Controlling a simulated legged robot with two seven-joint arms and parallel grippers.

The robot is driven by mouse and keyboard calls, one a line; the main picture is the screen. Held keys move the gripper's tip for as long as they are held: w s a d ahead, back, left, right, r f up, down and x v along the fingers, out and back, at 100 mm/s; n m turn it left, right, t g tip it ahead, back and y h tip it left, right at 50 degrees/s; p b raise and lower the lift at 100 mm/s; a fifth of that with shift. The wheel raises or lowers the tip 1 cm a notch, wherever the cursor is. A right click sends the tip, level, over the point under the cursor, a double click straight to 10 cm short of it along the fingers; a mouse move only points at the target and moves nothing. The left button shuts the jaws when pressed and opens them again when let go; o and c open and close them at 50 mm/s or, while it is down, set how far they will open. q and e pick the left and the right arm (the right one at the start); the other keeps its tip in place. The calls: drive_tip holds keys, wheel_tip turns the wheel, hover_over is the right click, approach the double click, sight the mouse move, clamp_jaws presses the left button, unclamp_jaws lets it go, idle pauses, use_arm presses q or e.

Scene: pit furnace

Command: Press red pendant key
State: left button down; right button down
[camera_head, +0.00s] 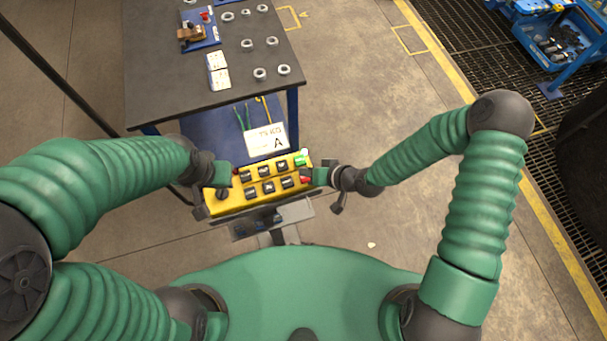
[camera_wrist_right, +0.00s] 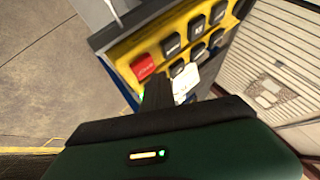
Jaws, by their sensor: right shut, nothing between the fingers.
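The yellow pendant (camera_head: 229,205) lies across the middle of the head view, with two rows of black keys, a green key (camera_head: 299,160) and a red key (camera_head: 305,180) at its right end. The red key (camera_wrist_right: 143,67) also shows in the right wrist view, uncovered. My right gripper (camera_head: 311,177) is shut and empty at the pendant's right end. Its dark fingertips (camera_wrist_right: 158,84) are right beside the red key; I cannot tell whether they touch it. My left gripper (camera_head: 230,172) is at the pendant's left end; its jaws are too small to read.
A dark table (camera_head: 165,83) with several metal rings stands beyond the pendant. A white card (camera_head: 266,140) marked A is behind the pendant. A blue bin (camera_head: 563,40) stands at the far right. Floor to the right of the table is clear.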

drive_tip(key=shift+d, duration=0.6)
drive_tip(key=shift+a, duration=0.7)
drive_tip(key=shift+d+f, duration=0.3)
drive_tip(key=shift+d, duration=0.5)
use_arm(q)
drive_tip(key=shift+d+f, duration=0.15)
drive_tip(key=shift+d, duration=0.45)
drive_tip(key=shift+a+b, duration=0.1)
drive_tip(key=shift+b, duration=0.2)
use_arm(e)
drive_tip(key=shift+a+f, duration=0.1)
drive_tip(key=shift+a, duration=0.05)
